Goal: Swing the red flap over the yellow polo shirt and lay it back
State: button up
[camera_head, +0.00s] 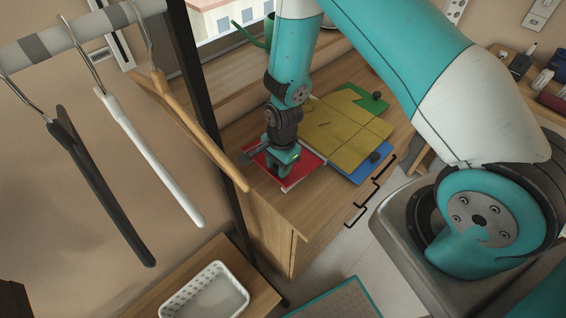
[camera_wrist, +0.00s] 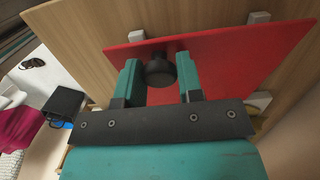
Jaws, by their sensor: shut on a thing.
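The yellow polo shirt (camera_head: 345,130) lies spread on the folding board on the wooden counter. The red flap (camera_head: 300,180) is out to the left of the shirt, beside it and not over it. It looks flat or nearly so; its exact tilt is hard to tell. My gripper (camera_head: 283,168) points down over the red flap and hides part of it. In the wrist view, my gripper (camera_wrist: 159,66) is shut on the black knob (camera_wrist: 160,72) of the red flap (camera_wrist: 230,62), one finger on each side.
A green flap (camera_head: 374,103) with a dark knob shows beyond the shirt, and a blue flap (camera_head: 366,168) on its near right. Hangers, including a white one (camera_head: 150,155), hang at the left. A white basket (camera_head: 205,290) stands below the counter.

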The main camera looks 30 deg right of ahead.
jog(key=shift+a+f, duration=0.1)
jog(key=shift+f, duration=0.05)
jog(key=f+b, duration=0.1)
jog(key=f, duration=0.1)
jog(key=a+f+h+b, duration=0.1)
jog(key=b, duration=0.1)
jog(key=shift+s+f, duration=0.2)
jog(key=shift+f, duration=0.2)
jog(key=shift+r, duration=0.1)
jog(key=o, duration=0.6)
jog(key=shift+o, duration=0.2)
notch_tip(320, 180, up, 7)
jog(key=p, duration=0.5)
jog(key=shift+r+p, duration=0.1)
jog(key=shift+p, duration=0.2)
